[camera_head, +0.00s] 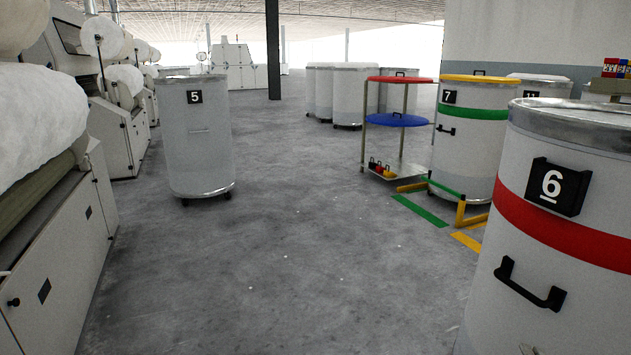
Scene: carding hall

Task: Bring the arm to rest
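Neither of my grippers shows in the head view, and no part of my arms can be made out. A white can with a red band and a black number 6 plate (560,285) stands close at the lower right. Its black handle faces me, and its lower part is cut off by the frame. A white can with a number 5 plate (199,145) stands upright on casters at the centre left. A can with a green band, a yellow lid and a number 7 plate (468,155) stands at the right, behind can 6.
A rack (403,168) with red and blue lids stands left of can 7. Green and yellow floor marks (420,211) and a low rail lie before it. White machines (60,260) line the left side. A dark column (273,50) stands far back. The middle floor (300,260) is clear.

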